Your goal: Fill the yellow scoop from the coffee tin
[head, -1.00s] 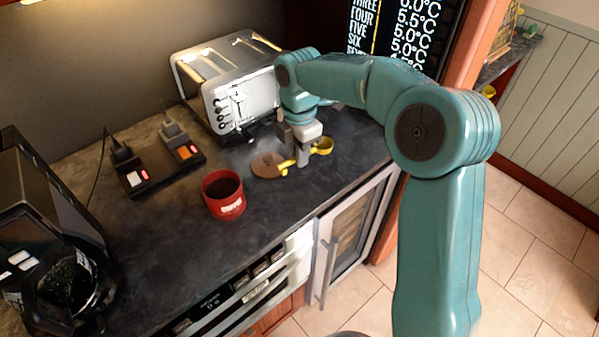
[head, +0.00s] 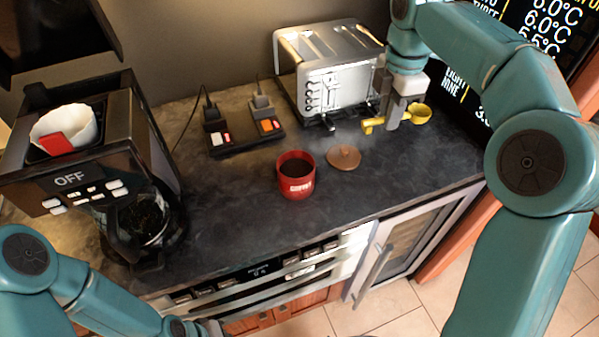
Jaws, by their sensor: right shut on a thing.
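The coffee tin (head: 296,187) is a red, open cup-like tin with dark contents, upright on the counter in the head view. A round brown lid (head: 344,157) lies flat to its right. My right gripper (head: 396,122) is shut on the yellow scoop (head: 420,113), at the right in front of the toaster. The scoop's bowl is right of the fingers and its handle end sticks out to the left; it appears to be above the counter. My left arm comes in at the lower left; only a bit of its gripper (head: 211,328) shows at the bottom edge, fingers hidden.
A silver toaster (head: 335,80) stands behind the lid. A black power strip (head: 245,138) with two plugs lies left of it. A coffee maker (head: 110,165) with a filter basket and glass pot fills the left. The counter (head: 235,215) around the tin is clear.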

